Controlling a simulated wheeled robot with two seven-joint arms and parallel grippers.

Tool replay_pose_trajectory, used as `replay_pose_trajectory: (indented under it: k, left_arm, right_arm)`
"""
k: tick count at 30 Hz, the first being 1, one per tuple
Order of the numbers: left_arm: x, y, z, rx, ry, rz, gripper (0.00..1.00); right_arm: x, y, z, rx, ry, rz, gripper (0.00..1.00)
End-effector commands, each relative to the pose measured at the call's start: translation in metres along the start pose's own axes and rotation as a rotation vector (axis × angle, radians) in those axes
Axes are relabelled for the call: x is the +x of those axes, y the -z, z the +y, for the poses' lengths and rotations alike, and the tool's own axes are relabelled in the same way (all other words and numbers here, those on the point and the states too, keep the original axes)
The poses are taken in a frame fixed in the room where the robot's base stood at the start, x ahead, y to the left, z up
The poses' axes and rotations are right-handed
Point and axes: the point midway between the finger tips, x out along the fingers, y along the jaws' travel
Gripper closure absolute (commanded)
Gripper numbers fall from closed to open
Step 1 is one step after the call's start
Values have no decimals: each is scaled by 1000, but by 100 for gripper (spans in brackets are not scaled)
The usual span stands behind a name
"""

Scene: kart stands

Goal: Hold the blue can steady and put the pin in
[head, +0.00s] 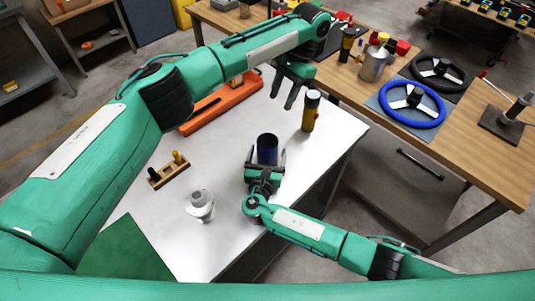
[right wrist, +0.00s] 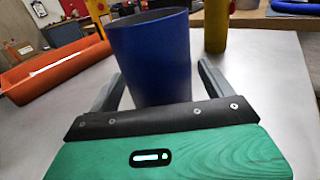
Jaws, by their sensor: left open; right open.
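The blue can (head: 267,146) stands upright and open-topped on the white table (head: 235,240). My right gripper (head: 266,158) is open, with one finger on each side of the can. In the right wrist view the can (right wrist: 150,60) stands between the fingers, with a gap visible on the right. A small wooden rack (head: 157,183) left of the can holds a black peg (head: 154,174) and a yellow peg (head: 178,158); I cannot tell which is the pin. My left gripper (head: 283,99) is open and empty, fingers pointing down, above the table beyond the can.
A yellow-and-black cylinder (head: 311,112) stands behind the can, close to my left gripper. An orange tray (head: 222,104) lies at the back left. A grey-white round object (head: 200,205) stands front left. A wooden bench (head: 460,155) with steering wheels (head: 412,104) is at right.

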Motion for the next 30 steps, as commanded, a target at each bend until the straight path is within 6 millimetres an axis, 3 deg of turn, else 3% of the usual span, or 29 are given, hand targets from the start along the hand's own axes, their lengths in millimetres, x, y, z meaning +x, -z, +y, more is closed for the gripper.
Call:
replay_pose_trajectory:
  k: [5, 18, 24, 30]
  left_arm:
    - [0, 0, 0, 0, 0, 0, 57]
    - [0, 0, 0, 0, 0, 0, 57]
    - [0, 0, 0, 0, 0, 0, 57]
    - [0, 0, 0, 0, 0, 0, 57]
  right_arm:
    - [-18, 2, 0, 1, -2, 3, 16]
    - [-104, 1, 0, 1, -1, 3, 16]
    - [-118, 0, 0, 0, 0, 0, 16]
    - [-120, 0, 0, 0, 0, 0, 16]
